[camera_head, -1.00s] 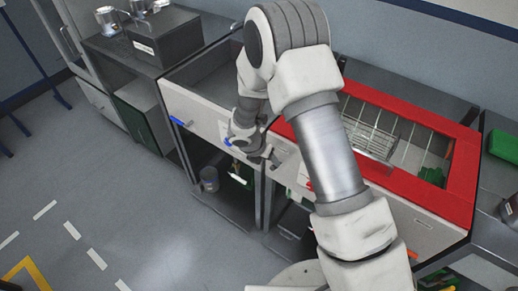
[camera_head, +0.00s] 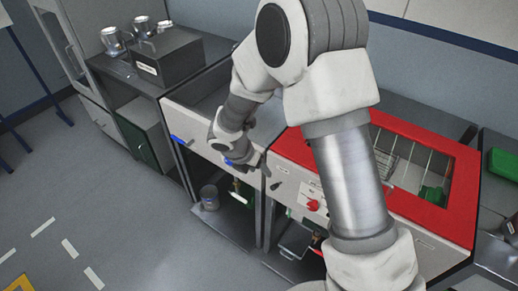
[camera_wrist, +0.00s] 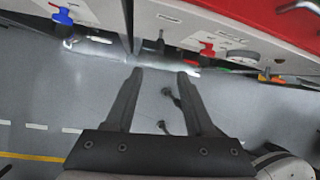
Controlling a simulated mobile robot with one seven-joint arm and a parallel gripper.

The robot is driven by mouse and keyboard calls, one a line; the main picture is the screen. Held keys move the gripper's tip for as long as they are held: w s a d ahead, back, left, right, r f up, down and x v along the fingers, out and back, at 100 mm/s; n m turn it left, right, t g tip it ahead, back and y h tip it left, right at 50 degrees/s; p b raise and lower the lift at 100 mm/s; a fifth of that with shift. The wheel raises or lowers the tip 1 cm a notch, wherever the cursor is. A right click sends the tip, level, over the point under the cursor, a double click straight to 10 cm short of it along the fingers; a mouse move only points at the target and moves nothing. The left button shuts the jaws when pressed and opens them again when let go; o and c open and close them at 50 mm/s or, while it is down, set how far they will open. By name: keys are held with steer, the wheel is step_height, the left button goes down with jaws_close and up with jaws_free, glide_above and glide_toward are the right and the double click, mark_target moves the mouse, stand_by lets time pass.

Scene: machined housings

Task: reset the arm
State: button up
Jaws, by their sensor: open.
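My gripper (camera_wrist: 160,76) is open and empty in the wrist view, its two dark fingers apart above the grey floor. In the head view my arm reaches across the picture, bent at the elbow. Its wrist hangs in front of the counter fronts, beside the red-topped machine (camera_head: 425,207). The fingertips are hard to make out in the head view. My arm hides part of the machine and the counter behind it.
A dark box (camera_head: 166,62) and metal containers (camera_head: 113,41) stand on the left counter. A red knob (camera_head: 313,205) sits on the machine's front. A grey can (camera_head: 209,197) stands on a low shelf. Green objects (camera_head: 503,163) lie at the right. The left floor is open.

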steer(key=s+d+r+m, duration=0.3)
steer(key=d+r+m, duration=0.3)
steer(key=r+m, duration=0.3)
steer(key=s+d+r+m, duration=0.3)
steer(key=d+r+m, duration=0.3)
steer(key=r, duration=0.4)
steer(key=s+d+r+m+t+y, duration=0.1)
steer(key=s+d+r+m+y, duration=0.1)
steer(key=s+r+m, duration=0.2)
steer(key=s+d+r+m+t+y, duration=0.1)
steer(key=s+r+m, duration=0.4)
steer(key=s+m, duration=0.6)
steer(key=shift+s+d+m+y, duration=0.2)
steer(key=shift+d+m+y, duration=0.2)
steer(key=shift+m, duration=0.1)
steer(key=shift+d, duration=0.1)
